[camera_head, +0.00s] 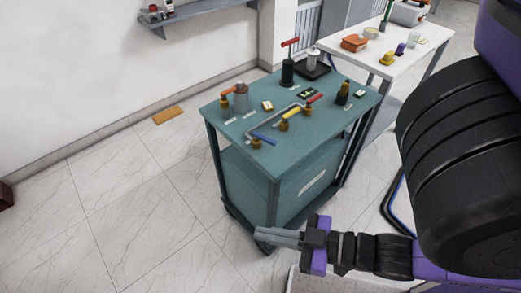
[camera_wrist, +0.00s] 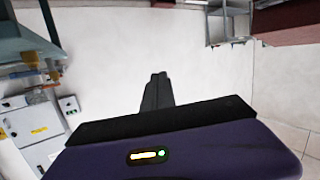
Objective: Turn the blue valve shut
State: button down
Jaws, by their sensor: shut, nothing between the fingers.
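The blue valve (camera_head: 265,138) has a short blue lever on a brass body. It sits at the near front edge of the teal cart's top (camera_head: 232,133), at the end of a grey pipe. My gripper (camera_head: 262,236) is shut and empty, low in front of the cart and below its top, well apart from the valve. Its closed fingers point left in the head view. In the wrist view the shut fingers (camera_wrist: 158,82) stand against a pale wall. I cannot make out the blue valve in the wrist view.
A yellow-handled valve (camera_head: 291,113) and a red-handled valve (camera_head: 315,99) stand beside the blue one. A bottle-like grey item (camera_head: 241,97) and a black jack-like item (camera_head: 288,70) stand behind. A white table (camera_head: 368,66) is at the right. Floor left of the cart is mostly clear.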

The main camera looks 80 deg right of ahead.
jog(key=s+a+r, duration=0.1)
jog(key=a+r, duration=0.2)
jog(key=a, duration=0.4)
jog(key=w+t+b, duration=0.1)
jog(key=w, duration=0.6)
jog(key=w+d+f+m+g+h+b, duration=0.1)
jog(key=w+d+f+g+h, duration=0.25)
jog(key=w+f, duration=0.55)
jog(key=w+d+f+m+g+h+b, duration=0.1)
jog(key=w+d+f+g+h+b, duration=0.1)
jog(key=w+d+f, duration=0.5)
jog(key=w+d+r+m+g+h, duration=0.3)
jog(key=d+m+g+h, duration=0.45)
jog(key=d, duration=0.35)
jog(key=m+g+h+p, duration=0.3)
jog(key=m+g+p, duration=0.1)
jog(key=m+g, duration=0.75)
send_near(267, 142)
jog(key=shift+m+t, duration=0.6)
jog(key=shift+t, duration=0.25)
jog(key=x, duration=0.3)
jog(key=r+x, duration=0.1)
jog(key=x, duration=0.1)
jog(key=shift+s+d, duration=0.2)
jog(key=shift+s, duration=0.3)
jog(key=shift+s+d+f, duration=0.2)
jog(key=shift+d, duration=0.3)
